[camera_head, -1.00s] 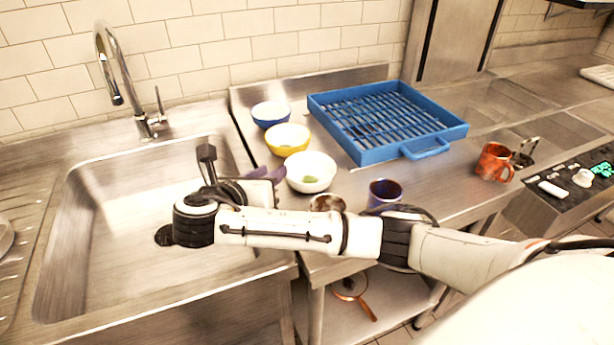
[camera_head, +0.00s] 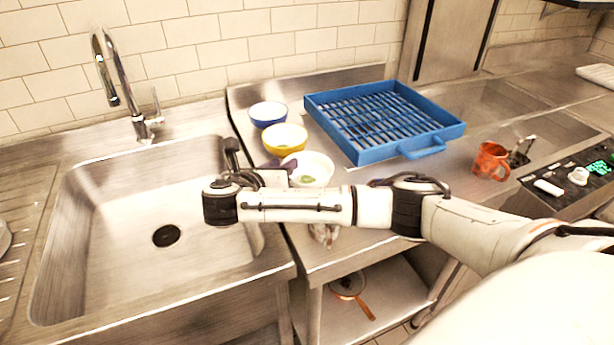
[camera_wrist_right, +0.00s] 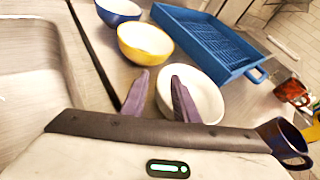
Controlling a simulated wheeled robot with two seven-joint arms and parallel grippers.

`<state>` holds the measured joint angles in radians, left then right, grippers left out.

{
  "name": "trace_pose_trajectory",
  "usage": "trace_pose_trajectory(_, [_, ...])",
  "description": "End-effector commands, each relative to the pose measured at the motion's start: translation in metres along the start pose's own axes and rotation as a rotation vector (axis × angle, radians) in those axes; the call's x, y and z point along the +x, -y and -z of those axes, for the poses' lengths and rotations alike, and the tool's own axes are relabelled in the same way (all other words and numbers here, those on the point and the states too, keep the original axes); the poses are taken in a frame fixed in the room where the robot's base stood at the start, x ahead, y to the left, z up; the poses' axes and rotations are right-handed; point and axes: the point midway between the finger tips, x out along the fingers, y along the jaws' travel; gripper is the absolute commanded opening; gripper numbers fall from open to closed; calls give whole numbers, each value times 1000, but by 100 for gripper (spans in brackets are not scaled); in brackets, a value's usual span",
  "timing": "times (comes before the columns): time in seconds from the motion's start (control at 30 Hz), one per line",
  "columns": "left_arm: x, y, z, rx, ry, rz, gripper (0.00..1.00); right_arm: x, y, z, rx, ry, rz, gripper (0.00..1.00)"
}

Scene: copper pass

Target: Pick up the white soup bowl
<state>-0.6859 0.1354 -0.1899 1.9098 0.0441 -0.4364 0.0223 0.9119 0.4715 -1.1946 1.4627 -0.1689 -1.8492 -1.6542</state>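The white soup bowl (camera_head: 314,165) stands on the steel counter just right of the sink, with something small and green inside. My right arm covers its near side in the head view. In the right wrist view the white bowl (camera_wrist_right: 205,98) lies just ahead and to the right of my right gripper (camera_wrist_right: 160,78). The gripper is open, with its two purple fingers apart. One finger overlaps the bowl's left part and the other is outside its left edge; contact cannot be told. The right gripper (camera_head: 279,165) also shows beside the bowl in the head view. My left gripper is not in view.
A yellow bowl (camera_head: 284,139) and a blue bowl (camera_head: 268,114) stand behind the white one. A blue rack (camera_head: 384,120) is to the right. An orange mug (camera_head: 490,161) stands farther right, and a dark blue mug (camera_wrist_right: 284,142) shows near the gripper. The sink (camera_head: 130,240) is empty.

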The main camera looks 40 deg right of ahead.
Motion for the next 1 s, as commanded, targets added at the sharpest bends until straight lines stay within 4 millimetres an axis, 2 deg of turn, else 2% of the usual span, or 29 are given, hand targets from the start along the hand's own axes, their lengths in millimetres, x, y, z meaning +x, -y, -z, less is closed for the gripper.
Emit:
trace_pose_trajectory(0.03, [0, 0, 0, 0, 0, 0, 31, 0, 0, 0, 0, 0, 0, 22])
trace_pose_trajectory(0.17, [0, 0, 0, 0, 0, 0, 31, 0, 0, 0, 0, 0, 0, 0])
trace_pose_trajectory(0.57, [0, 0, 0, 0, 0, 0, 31, -2, 0, -4, 1, 1, -1, 0])
trace_pose_trajectory(0.67, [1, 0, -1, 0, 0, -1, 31, -6, 2, -15, 3, 3, -2, 0])
trace_pose_trajectory(1.0, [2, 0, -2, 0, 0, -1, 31, -31, 17, -75, 4, 4, -2, 0])
